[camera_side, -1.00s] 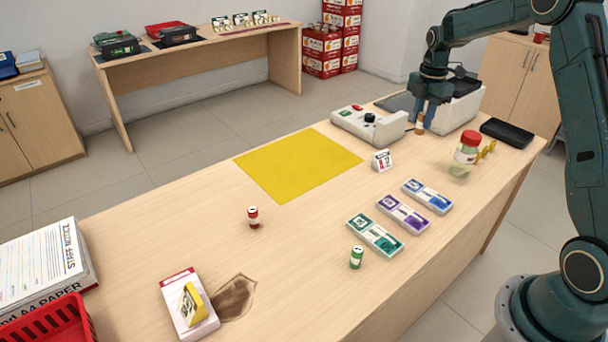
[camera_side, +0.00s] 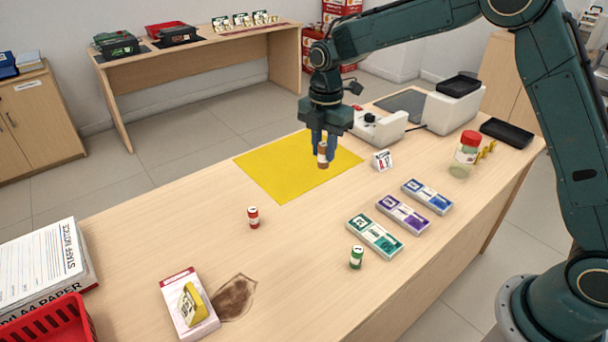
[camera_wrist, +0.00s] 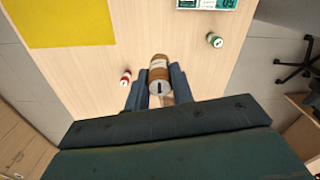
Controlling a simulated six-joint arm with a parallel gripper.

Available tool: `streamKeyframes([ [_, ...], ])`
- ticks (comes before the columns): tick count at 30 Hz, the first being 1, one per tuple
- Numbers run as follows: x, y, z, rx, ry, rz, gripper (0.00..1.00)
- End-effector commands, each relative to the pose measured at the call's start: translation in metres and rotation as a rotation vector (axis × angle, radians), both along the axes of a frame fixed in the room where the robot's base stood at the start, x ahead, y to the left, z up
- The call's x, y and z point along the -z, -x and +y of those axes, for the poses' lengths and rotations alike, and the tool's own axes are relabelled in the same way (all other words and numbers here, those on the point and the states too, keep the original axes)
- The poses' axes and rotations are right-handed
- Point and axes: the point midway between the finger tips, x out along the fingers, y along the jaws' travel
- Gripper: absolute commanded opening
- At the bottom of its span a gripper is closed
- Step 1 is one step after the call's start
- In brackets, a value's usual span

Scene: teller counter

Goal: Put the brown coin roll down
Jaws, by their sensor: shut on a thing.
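The brown coin roll (camera_side: 322,154) is upright between the fingers of my gripper (camera_side: 322,152) in the side view, in front of the yellow mat (camera_side: 270,178).
A red can-shaped roll (camera_side: 253,217) and a green one (camera_side: 356,257) stand on the counter (camera_side: 300,260). Note bundles, including a green one (camera_side: 375,236), lie at right.

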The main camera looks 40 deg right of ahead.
Motion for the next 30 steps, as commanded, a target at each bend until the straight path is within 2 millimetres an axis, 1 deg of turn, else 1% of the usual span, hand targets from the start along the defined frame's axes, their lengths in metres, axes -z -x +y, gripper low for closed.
streamKeyframes([
  [1, -0.001, 0.002, 0.011, -0.015, 0.0, -0.001, 0.0],
  [3, -0.001, 0.004, 0.022, -0.028, 0.0, -0.001, 0.0],
  [6, -0.001, 0.006, 0.031, -0.039, 0.0, -0.002, 0.0],
  [9, -0.001, 0.007, 0.035, -0.044, 0.0, -0.002, 0.0],
  [13, 0.0, 0.007, 0.036, -0.044, 0.0, -0.001, 0.0],
  [17, 0.005, 0.007, 0.036, -0.044, 0.0, 0.0, 0.0],
  [20, 0.015, 0.007, 0.036, -0.044, 0.001, 0.003, 0.0],
  [23, 0.03, 0.007, 0.035, -0.044, 0.001, 0.003, 0.0],
  [30, 0.075, 0.007, 0.035, -0.045, 0.001, 0.003, 0.0],
])
